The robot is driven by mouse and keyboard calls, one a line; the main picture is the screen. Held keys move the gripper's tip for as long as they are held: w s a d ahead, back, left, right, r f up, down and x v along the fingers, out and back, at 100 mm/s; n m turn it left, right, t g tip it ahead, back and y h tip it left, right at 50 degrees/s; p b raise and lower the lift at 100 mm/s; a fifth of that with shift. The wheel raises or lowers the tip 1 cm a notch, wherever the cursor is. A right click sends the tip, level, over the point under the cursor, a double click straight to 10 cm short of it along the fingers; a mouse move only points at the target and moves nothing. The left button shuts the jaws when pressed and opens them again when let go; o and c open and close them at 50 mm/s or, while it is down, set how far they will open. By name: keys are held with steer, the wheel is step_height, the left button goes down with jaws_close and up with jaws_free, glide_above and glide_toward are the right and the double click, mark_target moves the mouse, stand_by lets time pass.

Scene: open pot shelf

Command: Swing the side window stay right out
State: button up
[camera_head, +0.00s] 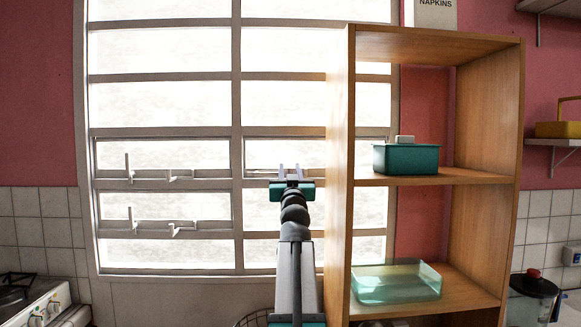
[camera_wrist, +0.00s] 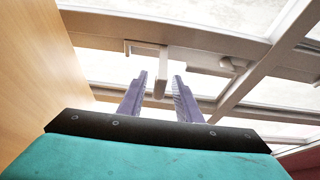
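My gripper (camera_head: 289,172) is raised in front of the right-hand window column, just left of the wooden shelf's side. In the wrist view my gripper (camera_wrist: 161,92) has its two purple-grey fingers apart, with a gap between them. A pale window stay (camera_wrist: 147,50) lies along the window frame beyond the fingers. Its short arm (camera_wrist: 160,87) reaches down between the fingertips, and clear space shows on both sides of it. I cannot tell its exact depth relative to the fingertips. In the head view my gripper largely hides this stay.
The wooden shelf (camera_head: 340,230) stands close on the right, holding a teal box (camera_head: 406,158) and a clear green tray (camera_head: 396,284). It also fills the left of the wrist view (camera_wrist: 35,60). Other stays (camera_head: 130,168) sit on the left window column. A stove (camera_head: 40,305) is lower left.

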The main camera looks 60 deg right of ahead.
steer(key=shift+x, duration=1.45)
jaws_close()
